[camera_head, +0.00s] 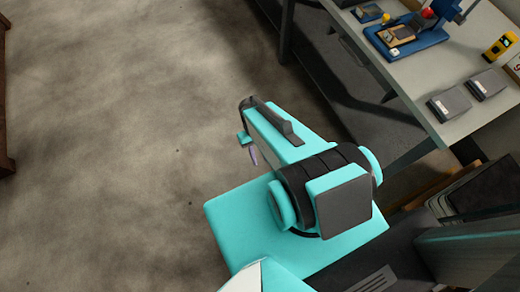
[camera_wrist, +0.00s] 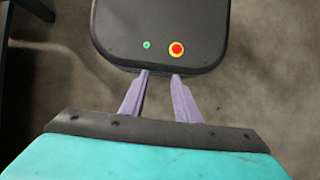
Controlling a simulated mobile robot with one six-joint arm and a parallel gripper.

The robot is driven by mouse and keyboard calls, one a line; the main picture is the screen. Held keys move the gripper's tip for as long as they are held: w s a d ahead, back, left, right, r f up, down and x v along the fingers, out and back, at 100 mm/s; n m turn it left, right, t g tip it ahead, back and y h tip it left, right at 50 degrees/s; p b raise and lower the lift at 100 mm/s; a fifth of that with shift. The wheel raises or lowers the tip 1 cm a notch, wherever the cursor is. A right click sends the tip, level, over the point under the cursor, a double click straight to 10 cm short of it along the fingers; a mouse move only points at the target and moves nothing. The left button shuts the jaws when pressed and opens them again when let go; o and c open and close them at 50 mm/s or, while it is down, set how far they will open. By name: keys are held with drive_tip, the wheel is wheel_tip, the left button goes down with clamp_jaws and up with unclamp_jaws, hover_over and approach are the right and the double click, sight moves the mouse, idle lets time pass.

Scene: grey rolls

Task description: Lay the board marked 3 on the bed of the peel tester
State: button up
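A blue device with an upright post, a red knob and a yellow part, which looks like the peel tester (camera_head: 432,40), stands on the table at the upper right of the head view. A small tan and dark block (camera_head: 397,35) is on its base; I cannot tell whether it is a board. No number 3 is readable, so I cannot pick out the board marked 3. My gripper (camera_wrist: 160,76) has two purple fingers standing apart with nothing between them. It hangs over the floor, well away from the table.
The pale table (camera_head: 440,72) also holds two grey boxes (camera_head: 449,104) (camera_head: 487,84), a yellow tool (camera_head: 500,46) and a small blue item (camera_head: 368,12). A shelf with dark items (camera_head: 480,190) is at the lower right. The floor (camera_head: 110,140) at left is clear.

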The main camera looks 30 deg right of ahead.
drive_tip(key=shift+g+h, duration=0.3)
drive_tip(key=s, duration=0.1)
drive_tip(key=s+a+f, duration=0.1)
drive_tip(key=s, duration=0.1)
drive_tip(key=shift+s+a+f, duration=0.25)
drive_tip(key=shift+s+a, duration=0.1)
drive_tip(key=shift+s, duration=0.05)
idle(0.7)
